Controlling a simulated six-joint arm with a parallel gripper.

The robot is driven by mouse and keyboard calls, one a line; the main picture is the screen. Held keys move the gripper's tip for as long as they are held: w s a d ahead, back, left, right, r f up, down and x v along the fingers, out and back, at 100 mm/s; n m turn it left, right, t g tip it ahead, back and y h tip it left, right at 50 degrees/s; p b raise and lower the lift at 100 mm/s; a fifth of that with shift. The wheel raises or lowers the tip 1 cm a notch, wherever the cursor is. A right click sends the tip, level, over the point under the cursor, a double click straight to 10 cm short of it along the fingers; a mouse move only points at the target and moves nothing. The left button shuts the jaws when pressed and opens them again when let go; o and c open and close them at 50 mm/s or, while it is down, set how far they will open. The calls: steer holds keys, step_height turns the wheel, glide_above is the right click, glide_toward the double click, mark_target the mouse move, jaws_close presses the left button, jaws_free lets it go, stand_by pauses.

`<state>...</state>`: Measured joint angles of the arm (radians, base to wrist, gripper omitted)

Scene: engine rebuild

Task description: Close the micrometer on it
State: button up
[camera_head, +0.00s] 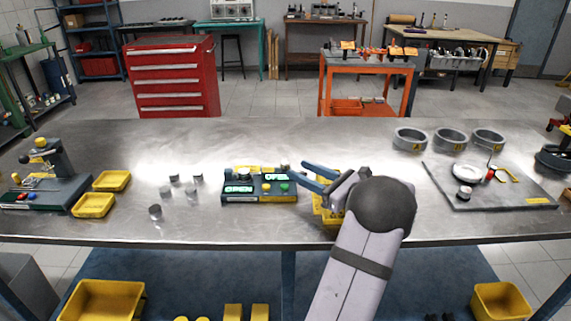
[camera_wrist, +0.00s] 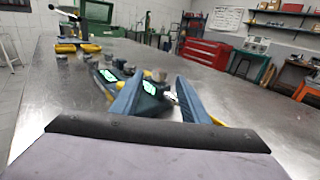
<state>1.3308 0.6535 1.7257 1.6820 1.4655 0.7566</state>
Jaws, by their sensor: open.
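The gauge unit (camera_head: 258,187), which I take to be the micrometer, is a dark box with two green displays reading "OPEN", small coloured buttons and yellow parts behind. It also shows in the wrist view (camera_wrist: 148,88), beyond my fingers. My gripper (camera_head: 308,176) is open, its blue fingers just right of the box, pointing left. In the wrist view the two fingers (camera_wrist: 160,88) are spread apart, and I see nothing held between them. Whether a part sits in the micrometer is too small to tell.
Several small grey cylinders (camera_head: 192,192) stand left of the box. A yellow tray (camera_head: 328,218) lies partly hidden under my gripper. Two more yellow trays (camera_head: 93,205) and a bench device (camera_head: 40,185) are at left. Grey rings (camera_head: 450,139) and a grey plate (camera_head: 470,200) are at right.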

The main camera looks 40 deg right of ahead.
mark_target(289, 165)
steer(key=shift+w+a+p, duration=0.15)
steer(key=shift+w+p, duration=0.15)
steer(key=shift+w, duration=1.45)
steer(key=shift+w+a+p, duration=0.15)
steer(key=shift+w+p, duration=0.15)
steer(key=shift+w, duration=1.4)
jaws_close()
